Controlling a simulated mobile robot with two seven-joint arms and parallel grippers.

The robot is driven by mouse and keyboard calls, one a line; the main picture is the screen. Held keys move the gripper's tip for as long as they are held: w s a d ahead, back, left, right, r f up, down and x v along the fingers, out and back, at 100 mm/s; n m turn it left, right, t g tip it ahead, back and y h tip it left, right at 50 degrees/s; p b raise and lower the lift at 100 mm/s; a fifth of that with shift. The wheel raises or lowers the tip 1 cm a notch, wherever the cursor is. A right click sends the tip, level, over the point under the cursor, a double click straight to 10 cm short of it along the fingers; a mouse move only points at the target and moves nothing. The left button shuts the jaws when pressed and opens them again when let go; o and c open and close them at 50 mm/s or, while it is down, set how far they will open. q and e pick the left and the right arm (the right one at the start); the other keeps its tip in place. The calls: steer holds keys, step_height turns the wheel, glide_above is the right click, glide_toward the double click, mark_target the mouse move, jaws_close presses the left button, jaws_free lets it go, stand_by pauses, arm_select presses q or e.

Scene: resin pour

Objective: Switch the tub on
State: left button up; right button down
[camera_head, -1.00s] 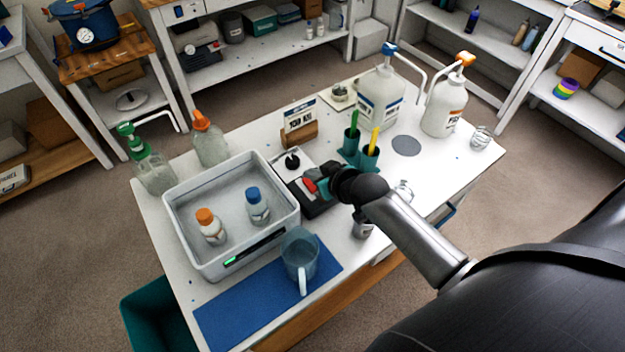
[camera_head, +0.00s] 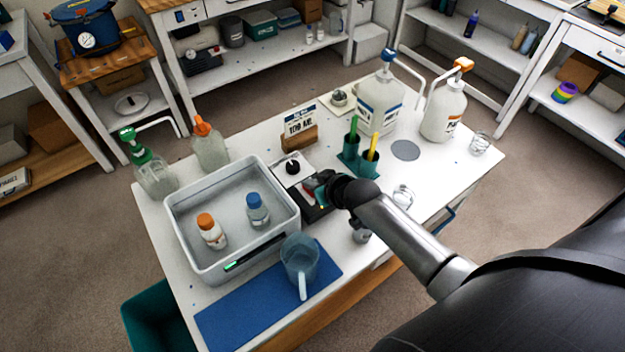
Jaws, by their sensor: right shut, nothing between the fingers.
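The tub (camera_head: 181,237) is a white open rectangular bin at the left of the table. A small green light (camera_head: 231,266) shows on its dark front strip. Inside stand a white bottle with an orange cap (camera_head: 207,221) and a bottle with a blue cap (camera_head: 253,200). My right gripper (camera_head: 313,187) is shut and empty, just right of the tub. It is over a dark box (camera_head: 318,211) and hides much of its top; I cannot tell if they touch. Behind the box is a white plate with a black knob (camera_head: 292,167). My left gripper is not in view.
A clear jug (camera_head: 300,262) stands on a blue mat (camera_head: 235,318) in front. Teal cups (camera_head: 361,165) hold green and yellow sticks, behind my arm. Pump bottles (camera_head: 379,105) stand at the back right.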

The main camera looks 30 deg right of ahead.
steer(key=shift+w+a+r, duration=0.1)
steer(key=shift+w+r, duration=0.1)
steer(key=shift+w, duration=0.55)
steer(key=shift+r, duration=0.1)
steer(key=shift+w+r+p, duration=0.1)
steer(key=shift+r+p, duration=0.55)
steer(key=shift+p, duration=0.1)
step_height(320, 180, up, 3)
steer(key=p, duration=0.3)
steer(key=shift+w+f, duration=0.15)
steer(key=w+a+r+p+v, duration=0.1)
steer(key=p+v, duration=0.1)
steer(key=v, duration=0.7)
steer(key=shift+d+r, duration=0.4)
steer(key=shift+r, duration=0.1)
